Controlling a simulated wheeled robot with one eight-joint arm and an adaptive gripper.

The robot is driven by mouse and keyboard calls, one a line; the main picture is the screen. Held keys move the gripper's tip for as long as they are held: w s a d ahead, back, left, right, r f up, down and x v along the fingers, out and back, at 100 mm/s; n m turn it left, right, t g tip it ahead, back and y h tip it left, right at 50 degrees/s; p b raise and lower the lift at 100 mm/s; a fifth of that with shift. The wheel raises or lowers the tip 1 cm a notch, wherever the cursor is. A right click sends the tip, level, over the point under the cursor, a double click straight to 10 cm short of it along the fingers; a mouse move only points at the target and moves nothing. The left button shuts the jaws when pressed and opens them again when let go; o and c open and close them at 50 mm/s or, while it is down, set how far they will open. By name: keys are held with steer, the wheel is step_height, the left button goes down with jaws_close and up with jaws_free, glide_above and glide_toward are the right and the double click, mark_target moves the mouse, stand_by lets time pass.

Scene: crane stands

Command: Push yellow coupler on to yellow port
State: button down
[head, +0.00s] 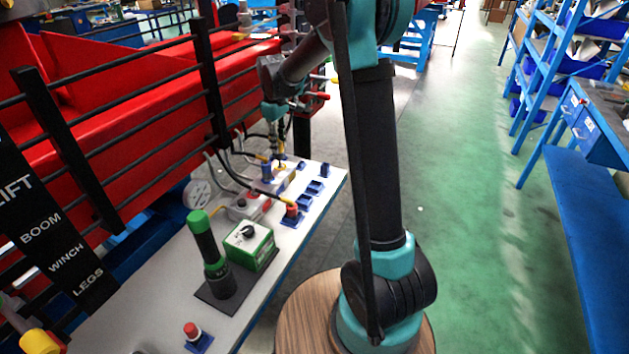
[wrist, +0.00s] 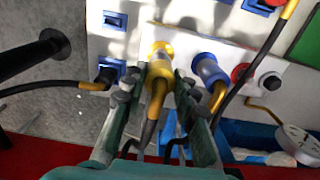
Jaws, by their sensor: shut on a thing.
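The yellow coupler (wrist: 157,72), with a dark hose running back from it, is between the two fingers of my gripper (wrist: 155,90) in the wrist view. My gripper is shut on it. The coupler's front faces the white panel (wrist: 187,47). In the head view my gripper (head: 275,140) reaches down over the far part of the white table (head: 160,305), and the coupler is small and mostly hidden there.
A blue coupler (wrist: 210,72) with a yellow-and-black hose is close to the right finger. A black plug (wrist: 106,77) is left. Red machinery with black rails (head: 130,80) borders the table.

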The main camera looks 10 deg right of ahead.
steer(key=shift+f, duration=1.4)
steer(key=c, duration=1.1)
jaws_free()
steer(key=shift+r, duration=2.5)
steer(key=shift+r, duration=0.1)
step_height(320, 180, up, 12)
steer(key=s+d+f+m+t, duration=0.1)
steer(key=s+d+f+m, duration=0.2)
steer(key=s, duration=0.7)
steer(key=s+d+f+m+t, duration=0.1)
steer(key=s+d+f+m, duration=0.3)
steer(key=s+d+f, duration=0.3)
steer(key=s+d+f+m+t, duration=0.2)
steer(key=s+d+f, duration=0.3)
steer(key=s+f, duration=0.6)
steer(key=shift+s+m, duration=0.9)
steer(key=shift+s, duration=0.1)
